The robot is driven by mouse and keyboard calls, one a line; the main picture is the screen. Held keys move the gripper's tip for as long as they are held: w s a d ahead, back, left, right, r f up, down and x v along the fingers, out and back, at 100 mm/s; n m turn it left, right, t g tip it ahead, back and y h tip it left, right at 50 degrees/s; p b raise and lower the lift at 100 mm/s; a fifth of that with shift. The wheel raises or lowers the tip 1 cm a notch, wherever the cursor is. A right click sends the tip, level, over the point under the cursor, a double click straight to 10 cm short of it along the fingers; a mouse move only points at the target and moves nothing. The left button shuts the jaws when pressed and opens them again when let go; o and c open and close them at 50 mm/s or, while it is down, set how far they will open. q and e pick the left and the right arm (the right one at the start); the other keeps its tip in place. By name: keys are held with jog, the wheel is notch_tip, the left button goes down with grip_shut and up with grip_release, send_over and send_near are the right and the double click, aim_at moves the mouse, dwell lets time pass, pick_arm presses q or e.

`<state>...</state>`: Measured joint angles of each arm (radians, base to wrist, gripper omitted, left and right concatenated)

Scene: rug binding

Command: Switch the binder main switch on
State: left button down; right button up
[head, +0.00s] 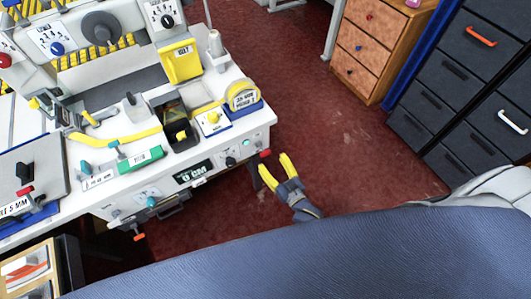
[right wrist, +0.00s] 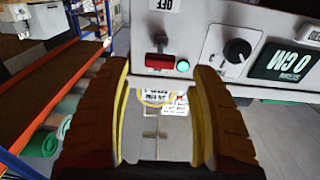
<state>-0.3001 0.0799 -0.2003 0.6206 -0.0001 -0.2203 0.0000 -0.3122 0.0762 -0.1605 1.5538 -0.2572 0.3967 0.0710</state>
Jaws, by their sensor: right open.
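The binder main switch is a red-ended lever (right wrist: 159,62) on the pale front panel of the machine, beside a lit green lamp (right wrist: 182,65). An OFF label (right wrist: 163,4) shows above it in the right wrist view, upside down. The red end of the switch (head: 265,154) also shows in the head view, at the panel's right end. My right gripper (head: 273,163) is open, its yellow fingers just off this end. In the right wrist view the fingers (right wrist: 163,72) stand either side of the switch, with nothing held. My left gripper is not in view.
A black knob (right wrist: 237,50) and a 0 CM display (right wrist: 288,62) share the panel with the switch. The red floor (head: 330,150) right of my gripper is clear, up to dark drawers (head: 465,85).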

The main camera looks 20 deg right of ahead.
aim_at(267, 155)
jog(key=shift+x, duration=2.75)
jog(key=c, duration=1.3)
